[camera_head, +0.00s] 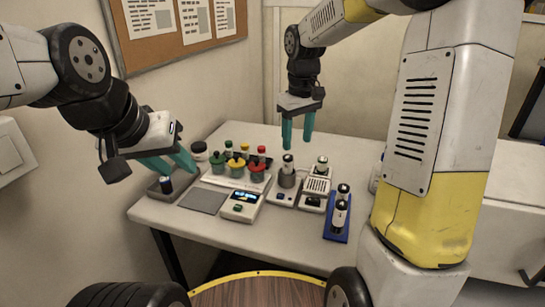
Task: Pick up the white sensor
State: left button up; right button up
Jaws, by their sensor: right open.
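Several small white cylinders with dark bands could be the white sensor; I cannot tell which one it is. One white cylinder (288,163) stands in a grey round holder, another (322,164) is on a white vented device, and more (340,212) stand on a blue tray (334,233) at the right. My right gripper (297,142) points down with its teal fingers apart, empty, just above and behind the cylinder in the grey holder. My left gripper (183,170) is at the table's left, fingers apart, above a small grey tray (156,192) holding a dark cylinder (166,185).
The white table (180,221) also holds a device with a small display (242,205), a grey flat pad (203,200), and several vessels with green, yellow and red tops (236,162). A black-lidded jar (199,151) stands at the back left.

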send_over(288, 156)
notch_tip(288, 156, down, 4)
jog(key=shift+r+n+g, duration=0.25)
jog(key=shift+n+g, duration=0.15)
notch_tip(288, 156, down, 8)
jog(key=shift+r, duration=0.1)
grip_shut()
